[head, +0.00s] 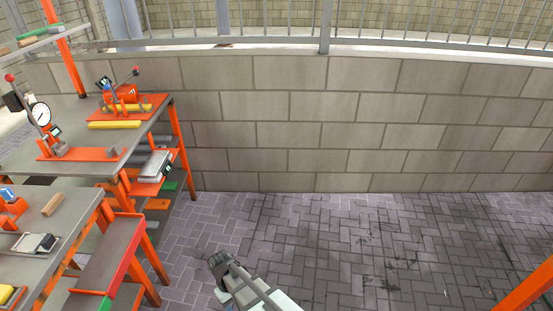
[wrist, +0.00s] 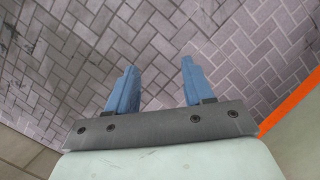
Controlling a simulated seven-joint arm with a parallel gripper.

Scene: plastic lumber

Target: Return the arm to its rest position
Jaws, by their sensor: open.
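In the wrist view my gripper (wrist: 160,82) has two blue fingers set apart, with nothing between them. Only the paved floor (wrist: 160,30) shows beyond the fingertips. In the head view part of my arm shows low in the picture, right of the workbenches and over the same floor. Its fingers cannot be made out there.
Grey-topped workbenches (head: 75,147) with orange legs stand at the left. They carry a dial gauge (head: 40,115), an orange fixture (head: 122,98) and yellow bars. A block wall (head: 320,125) runs behind. The floor in the middle and right is clear. An orange beam (head: 528,288) crosses the lower right corner.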

